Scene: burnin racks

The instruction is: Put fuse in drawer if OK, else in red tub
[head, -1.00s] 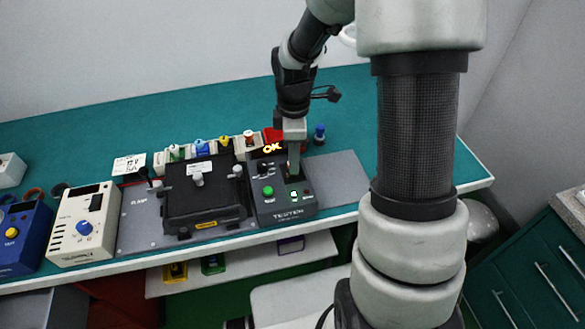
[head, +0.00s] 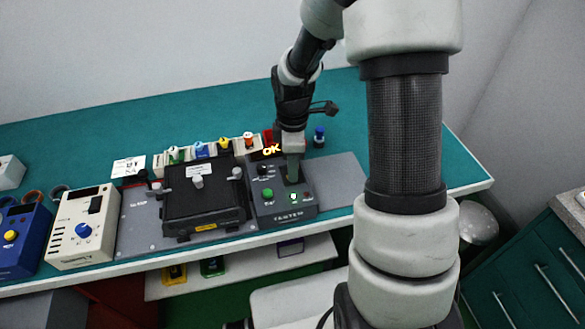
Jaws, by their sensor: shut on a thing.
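My gripper (head: 292,172) points down over the right part of the dark tester (head: 268,207), with its fingers at or just above the top face. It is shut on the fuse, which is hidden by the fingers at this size. I cannot tell whether the fuse sits in the tester's socket.
A black clamped box (head: 203,205) stands left of the tester. Further left are a cream device (head: 83,228) and a blue device (head: 22,240).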

